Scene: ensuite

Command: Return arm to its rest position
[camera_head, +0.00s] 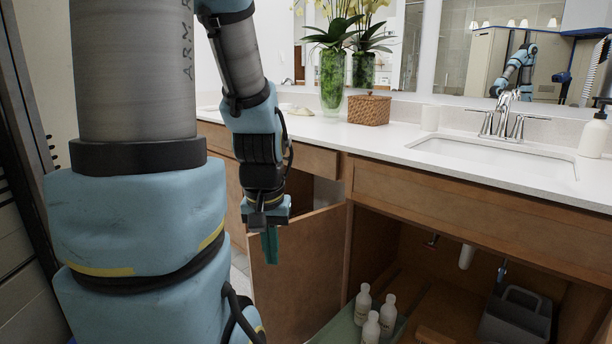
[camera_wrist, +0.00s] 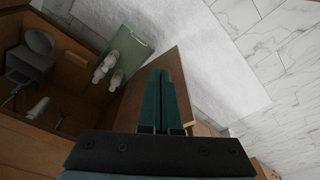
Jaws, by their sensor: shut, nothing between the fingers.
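My gripper (camera_head: 270,246) hangs at the end of my blue and grey arm in the head view, its green fingers pointing down. It is beside the open cabinet door (camera_head: 300,262), in front of the vanity. In the wrist view the two green fingers of my gripper (camera_wrist: 162,75) lie close together with nothing between them. The open cabinet door (camera_wrist: 155,85) is behind the fingers there. I cannot tell from the views whether the gripper touches the door.
The white counter (camera_head: 385,140) holds a sink (camera_head: 495,155), faucet, plant vase (camera_head: 332,82) and woven box (camera_head: 369,109). Below, the open cabinet has several white bottles (camera_head: 388,314) on a green tray (camera_head: 342,328) and a grey caddy (camera_head: 517,318). A white rug (camera_wrist: 235,75) and marble floor lie clear.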

